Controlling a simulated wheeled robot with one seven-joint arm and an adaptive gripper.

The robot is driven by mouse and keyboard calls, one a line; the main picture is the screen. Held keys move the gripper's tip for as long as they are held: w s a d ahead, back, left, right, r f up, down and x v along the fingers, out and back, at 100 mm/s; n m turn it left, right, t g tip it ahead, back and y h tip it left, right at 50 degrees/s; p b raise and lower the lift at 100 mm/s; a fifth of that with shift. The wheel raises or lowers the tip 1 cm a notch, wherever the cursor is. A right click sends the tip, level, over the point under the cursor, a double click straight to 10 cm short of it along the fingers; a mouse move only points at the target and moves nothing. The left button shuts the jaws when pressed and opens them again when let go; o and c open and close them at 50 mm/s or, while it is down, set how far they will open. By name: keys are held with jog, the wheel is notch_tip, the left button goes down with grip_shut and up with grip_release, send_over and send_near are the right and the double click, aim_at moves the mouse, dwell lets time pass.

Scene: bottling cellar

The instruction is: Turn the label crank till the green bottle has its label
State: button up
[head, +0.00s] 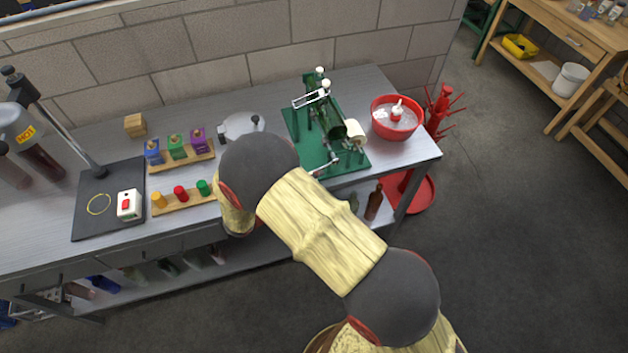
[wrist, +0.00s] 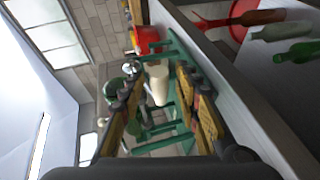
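The green labelling machine (head: 306,138) stands at the right end of the steel bench. The green bottle (head: 337,132) lies across its rollers beside a cream label roll (head: 356,132); I cannot make out a label on it. A small metal crank (head: 325,166) shows at the machine's near edge, close to my arm. My gripper is hidden behind my arm in the head view. In the wrist view my gripper (wrist: 158,108) is open, its fingers wide apart, with the label roll (wrist: 157,84) and green frame beyond them. Nothing is seen held; the crank is unclear there.
A red bowl (head: 397,117) stands right of the machine, and a pot lid (head: 241,126) left of it. Wooden racks with coloured stoppers (head: 181,197) and a black mat (head: 88,225) lie farther left.

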jog(key=v, duration=1.2)
jog(key=shift+o, duration=0.2)
